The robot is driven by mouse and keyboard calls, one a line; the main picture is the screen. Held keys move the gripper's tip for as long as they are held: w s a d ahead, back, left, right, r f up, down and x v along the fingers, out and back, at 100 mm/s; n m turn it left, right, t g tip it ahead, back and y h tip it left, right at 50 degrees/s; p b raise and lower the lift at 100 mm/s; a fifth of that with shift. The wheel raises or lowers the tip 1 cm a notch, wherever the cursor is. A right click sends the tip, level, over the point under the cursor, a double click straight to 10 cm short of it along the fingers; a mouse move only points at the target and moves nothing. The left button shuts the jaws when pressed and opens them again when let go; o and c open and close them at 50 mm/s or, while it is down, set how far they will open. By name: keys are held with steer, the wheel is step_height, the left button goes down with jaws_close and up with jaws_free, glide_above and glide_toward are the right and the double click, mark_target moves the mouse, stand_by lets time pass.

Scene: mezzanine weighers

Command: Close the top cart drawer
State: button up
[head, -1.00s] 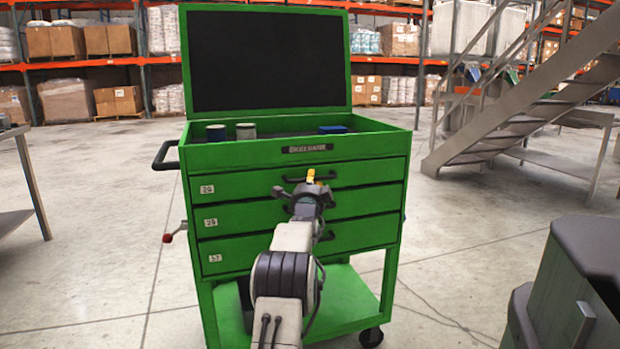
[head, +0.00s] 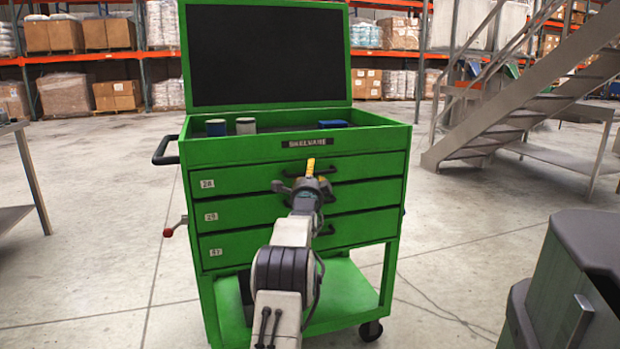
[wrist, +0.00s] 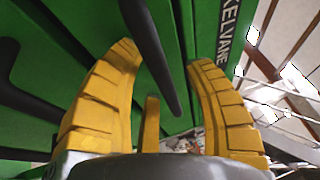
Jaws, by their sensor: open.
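The green tool cart stands ahead with three drawers, one above the other. The top drawer (head: 235,181) has a dark bar handle (head: 291,174). Its front looks close to flush with the drawers below; I cannot tell how far out it stands. My gripper (head: 309,167) is in front of this handle and hides part of the drawer. In the wrist view my gripper (wrist: 168,85) has its yellow fingers spread apart, with the dark handle (wrist: 155,50) showing between them. I cannot tell whether they touch the handle.
The cart's open lid (head: 265,60) stands upright. Two cans (head: 245,126) and a blue box (head: 333,124) sit in its top tray. A side handle (head: 165,150) sticks out left. A dark green bin (head: 575,285) stands near right, metal stairs (head: 520,120) behind.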

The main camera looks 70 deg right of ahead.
steer(key=v, duration=1.2)
stand_by(0.4)
stand_by(0.6)
